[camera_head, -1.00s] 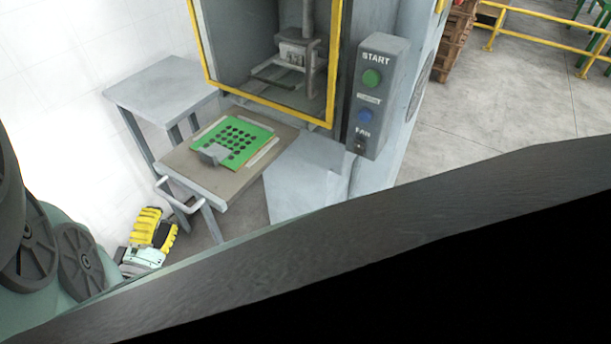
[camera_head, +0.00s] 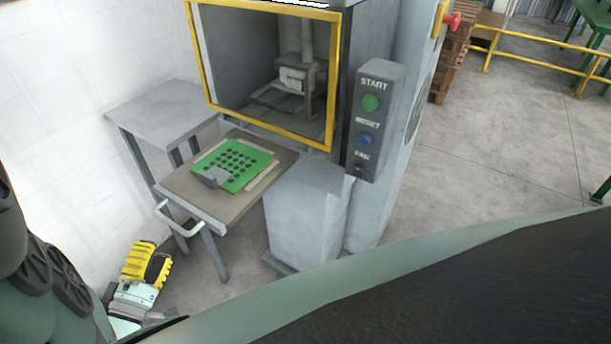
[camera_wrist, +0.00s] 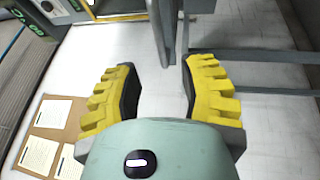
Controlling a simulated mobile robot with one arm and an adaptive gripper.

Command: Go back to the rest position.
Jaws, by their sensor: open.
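My gripper (camera_head: 146,264) shows at the lower left of the head view, with yellow ridged fingers, below and to the left of the tray table. In the wrist view, my gripper (camera_wrist: 158,82) has its two yellow fingers wide apart, with nothing between them. No rest mark or stand shows in these frames.
A table (camera_head: 185,198) with a white handle bears a green perforated plate (camera_head: 238,163). Behind it stand a yellow-framed machine (camera_head: 268,126), a grey side table (camera_head: 165,108) and a button box (camera_head: 377,118). Papers on a brown board (camera_wrist: 50,125) show in the wrist view. Open floor lies at right.

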